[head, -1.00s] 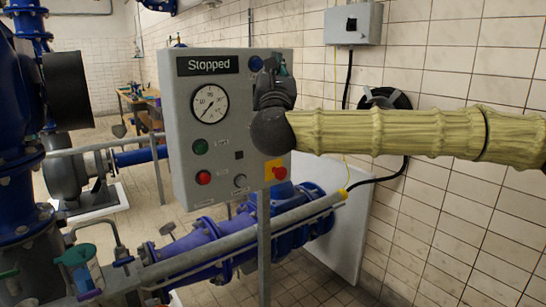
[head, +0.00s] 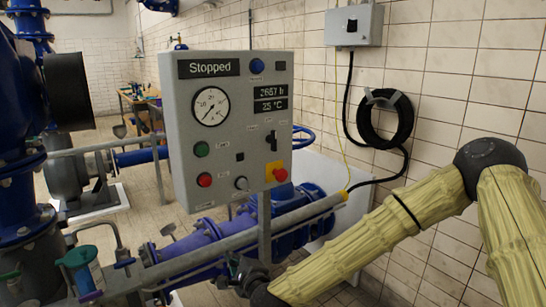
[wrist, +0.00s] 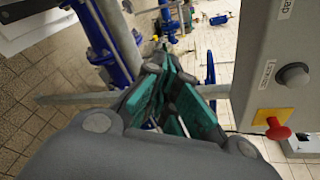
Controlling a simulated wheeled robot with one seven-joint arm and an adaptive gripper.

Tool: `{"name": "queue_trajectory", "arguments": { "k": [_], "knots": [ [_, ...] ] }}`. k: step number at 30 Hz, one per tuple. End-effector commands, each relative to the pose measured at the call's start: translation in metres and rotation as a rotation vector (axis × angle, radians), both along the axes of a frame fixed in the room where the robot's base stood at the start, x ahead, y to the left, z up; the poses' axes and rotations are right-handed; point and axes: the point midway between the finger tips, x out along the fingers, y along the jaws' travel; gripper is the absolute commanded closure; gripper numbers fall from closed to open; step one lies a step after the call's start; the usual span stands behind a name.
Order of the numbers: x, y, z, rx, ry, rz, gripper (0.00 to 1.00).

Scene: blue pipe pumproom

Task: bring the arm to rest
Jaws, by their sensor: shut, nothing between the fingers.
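My gripper (wrist: 162,62) is shut and empty in the wrist view, with its dark fingers and teal pads together. In the head view my gripper (head: 238,268) is low, below the control panel and in front of the blue pipe, partly hard to make out against it. My yellow-sleeved arm runs from the lower right toward it. The grey control panel (head: 180,130) stands above the gripper, apart from it, and its screen reads "Stopped". In the wrist view the panel (wrist: 255,70) is at the right edge, beside the fingers.
A red button (head: 280,175) on a yellow plate sticks out from the panel. A grey rail (head: 215,243) and blue pipes (head: 205,232) run below it. A hose coil (head: 385,118) and a grey box (head: 354,25) hang on the tiled wall. Blue pumps stand at left.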

Motion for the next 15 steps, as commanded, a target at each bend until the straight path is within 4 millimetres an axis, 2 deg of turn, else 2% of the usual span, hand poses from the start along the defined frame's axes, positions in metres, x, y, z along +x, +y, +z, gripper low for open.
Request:
{"name": "queue_trajectory", "arguments": {
  "k": [1,6,11,15],
  "knots": [
    [-0.013,-0.003,-0.027,-0.071,0.020,0.032,1.00],
    [-0.059,-0.022,-0.113,-0.313,0.079,0.153,1.00],
    [-0.109,-0.050,-0.185,-0.532,0.133,0.288,1.00],
    [-0.158,-0.083,-0.241,-0.714,0.182,0.424,1.00]
  ]
}}
